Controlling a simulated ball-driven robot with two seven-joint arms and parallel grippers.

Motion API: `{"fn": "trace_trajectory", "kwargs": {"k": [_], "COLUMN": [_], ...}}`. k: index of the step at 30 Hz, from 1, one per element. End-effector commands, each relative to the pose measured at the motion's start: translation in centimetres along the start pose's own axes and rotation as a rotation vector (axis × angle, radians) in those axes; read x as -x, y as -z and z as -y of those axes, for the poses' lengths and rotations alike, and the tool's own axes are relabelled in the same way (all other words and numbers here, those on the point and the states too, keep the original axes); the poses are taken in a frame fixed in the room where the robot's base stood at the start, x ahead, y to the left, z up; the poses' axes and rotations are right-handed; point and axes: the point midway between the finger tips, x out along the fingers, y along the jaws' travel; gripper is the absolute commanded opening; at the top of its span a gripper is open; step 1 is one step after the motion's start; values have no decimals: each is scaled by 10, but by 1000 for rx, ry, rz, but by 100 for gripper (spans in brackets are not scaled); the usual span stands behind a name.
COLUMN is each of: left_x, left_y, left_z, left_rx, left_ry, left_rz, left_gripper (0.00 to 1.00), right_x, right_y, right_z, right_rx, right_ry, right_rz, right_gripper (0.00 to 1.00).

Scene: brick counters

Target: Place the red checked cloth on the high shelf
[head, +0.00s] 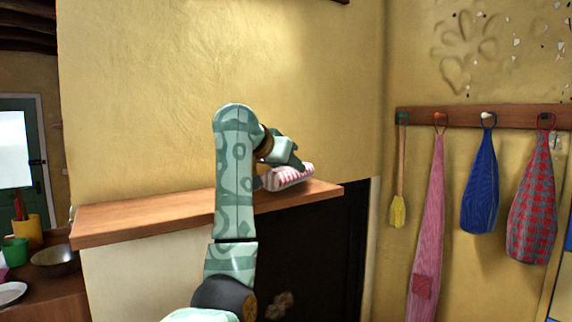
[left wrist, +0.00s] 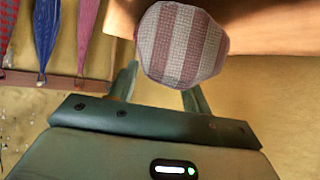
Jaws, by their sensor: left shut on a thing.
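My left gripper (head: 284,162) is shut on a folded cloth (head: 289,179) with red and white stripes. In the left wrist view the cloth (left wrist: 182,45) is a rounded bundle between the two fingers of the gripper (left wrist: 162,92). The cloth is at the right end of the high wooden shelf (head: 140,213); I cannot tell whether it touches the board or is just above it. My arm hides part of the shelf. A red and blue checked cloth (head: 531,208) hangs from the peg rail at the right. My right gripper is out of view.
A peg rail (head: 470,116) also holds a yellow brush (head: 398,211), a pink striped cloth (head: 428,225) and a blue cloth (head: 481,195). A bowl (head: 54,262) and green cup (head: 15,250) stand low at left. The shelf's left part is clear.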

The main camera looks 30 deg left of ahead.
Motion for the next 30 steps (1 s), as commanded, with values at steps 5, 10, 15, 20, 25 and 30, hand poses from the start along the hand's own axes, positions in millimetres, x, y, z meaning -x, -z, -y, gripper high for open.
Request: {"fn": "trace_trajectory", "kwargs": {"k": [5, 10, 15, 20, 25, 30], "left_x": [-2, -3, -3, -3, 7, 43], "left_y": [-4, -6, -6, -6, -5, -5], "left_z": [0, 0, 0, 0, -1, -2], "left_rx": [0, 0, 0, 0, 0, -1], "left_ry": [0, 0, 0, 0, -3, -4], "left_rz": [-1, -1, -1, 0, -3, -9], "left_gripper": [22, 51, 74, 74, 74, 74], "right_x": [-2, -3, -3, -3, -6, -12], "right_y": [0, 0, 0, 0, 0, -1], "right_z": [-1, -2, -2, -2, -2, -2], "right_rx": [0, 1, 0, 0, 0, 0], "right_ry": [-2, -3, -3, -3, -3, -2], "right_rz": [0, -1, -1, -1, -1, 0], "right_gripper": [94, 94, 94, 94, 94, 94]}}
